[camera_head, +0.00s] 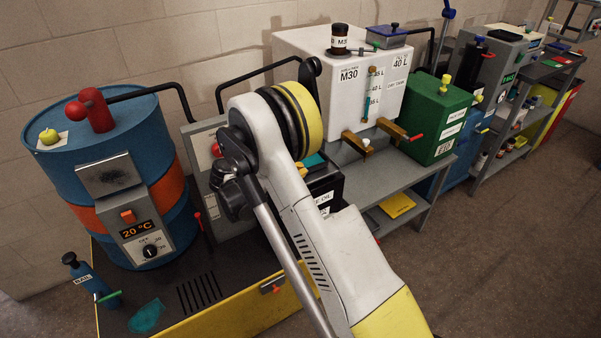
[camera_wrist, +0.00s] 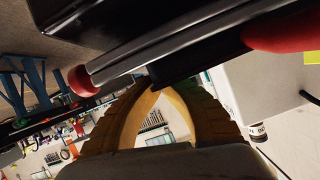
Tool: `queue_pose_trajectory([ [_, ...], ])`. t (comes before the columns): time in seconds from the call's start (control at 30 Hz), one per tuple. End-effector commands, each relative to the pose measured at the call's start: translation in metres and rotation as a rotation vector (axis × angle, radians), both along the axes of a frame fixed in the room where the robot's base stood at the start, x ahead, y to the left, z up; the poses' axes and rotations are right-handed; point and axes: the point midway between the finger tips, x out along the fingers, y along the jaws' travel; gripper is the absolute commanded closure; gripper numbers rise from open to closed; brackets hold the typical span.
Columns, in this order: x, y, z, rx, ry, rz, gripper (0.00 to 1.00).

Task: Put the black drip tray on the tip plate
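My gripper (camera_wrist: 157,86) shows in the wrist view as two tan, ribbed fingers that arch together at their tips. The tips close on a narrow black piece (camera_wrist: 205,57) running up to the right. It may be part of the black drip tray, but I cannot make out its full shape. I cannot clearly identify the tip plate. A dark metal plate (camera_head: 108,174) is fixed to the front of the blue drum.
A blue drum (camera_head: 95,110) with an orange band stands at left on a black-topped base. The white M30 tank (camera_head: 325,62) and green box (camera_head: 432,120) stand on a grey bench. Metal rods with red ends (camera_wrist: 82,80) cross close before the wrist camera. Floor at right is clear.

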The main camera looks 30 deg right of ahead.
Motion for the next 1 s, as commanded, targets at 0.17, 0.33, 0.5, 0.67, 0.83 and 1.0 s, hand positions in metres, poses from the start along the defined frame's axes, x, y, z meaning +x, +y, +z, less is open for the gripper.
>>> queue_pose_trajectory([
  [0.17, 0.000, 0.000, 0.001, 0.000, 0.000, 0.000, 0.73],
  [0.33, 0.000, 0.000, 0.001, 0.000, 0.000, 0.000, 0.73],
  [0.5, 0.000, 0.005, 0.003, 0.000, 0.000, 0.001, 0.73],
  [0.67, -0.001, 0.029, 0.015, 0.000, 0.001, 0.004, 0.73],
  [0.83, -0.003, 0.066, 0.030, 0.000, -0.001, 0.004, 0.73],
  [1.0, -0.006, 0.095, 0.040, -0.001, 0.001, 0.003, 0.73],
])
